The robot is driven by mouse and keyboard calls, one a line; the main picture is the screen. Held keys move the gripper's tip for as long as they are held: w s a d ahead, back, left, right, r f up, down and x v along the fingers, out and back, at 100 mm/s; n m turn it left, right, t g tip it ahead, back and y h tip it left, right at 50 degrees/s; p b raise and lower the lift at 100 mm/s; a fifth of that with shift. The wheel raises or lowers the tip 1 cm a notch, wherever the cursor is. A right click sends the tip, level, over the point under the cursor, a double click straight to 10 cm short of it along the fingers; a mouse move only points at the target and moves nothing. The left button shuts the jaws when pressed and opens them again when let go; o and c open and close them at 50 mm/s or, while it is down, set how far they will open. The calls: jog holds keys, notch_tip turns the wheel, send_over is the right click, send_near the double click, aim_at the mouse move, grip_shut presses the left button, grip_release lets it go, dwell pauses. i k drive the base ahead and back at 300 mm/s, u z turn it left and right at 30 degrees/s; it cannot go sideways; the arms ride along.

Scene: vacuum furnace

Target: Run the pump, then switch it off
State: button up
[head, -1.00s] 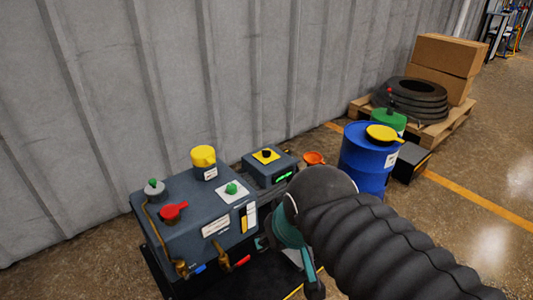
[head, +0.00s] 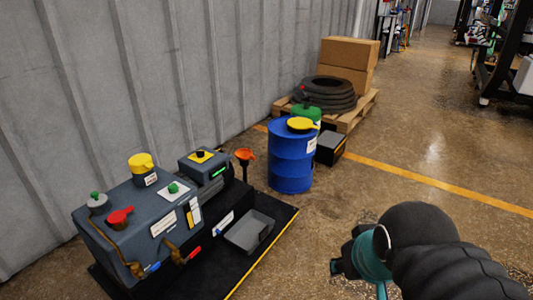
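The grey pump unit (head: 138,203) stands by the wall at the lower left. A green button (head: 173,188) on a white plate is on its top. A red handle (head: 120,217), a yellow cap (head: 141,163) and a grey cap with a green top (head: 98,201) are also on top. Behind, a grey box (head: 201,168) carries a black knob on a yellow plate (head: 201,155) and a lit green display (head: 220,172). My gripper (head: 338,268) is at the lower right, over open floor, apart from the unit and pointing left. Its fingers are small and dark, so its opening is unclear.
A grey tray (head: 248,233) lies on the black base mat (head: 262,250). An orange funnel (head: 245,155), a blue drum (head: 291,165) and a green can (head: 313,113) stand behind. A pallet (head: 357,113) holds tyres and boxes.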

aim_at(200, 154)
jog(key=z, duration=0.1)
jog(key=k, duration=0.35)
jog(key=z, duration=0.8)
jog(key=i, duration=1.55)
jog(key=u, duration=1.1)
jog(key=i, duration=0.85)
jog(key=u, duration=1.3)
jog(key=i, duration=0.35)
jog(key=u, duration=0.3)
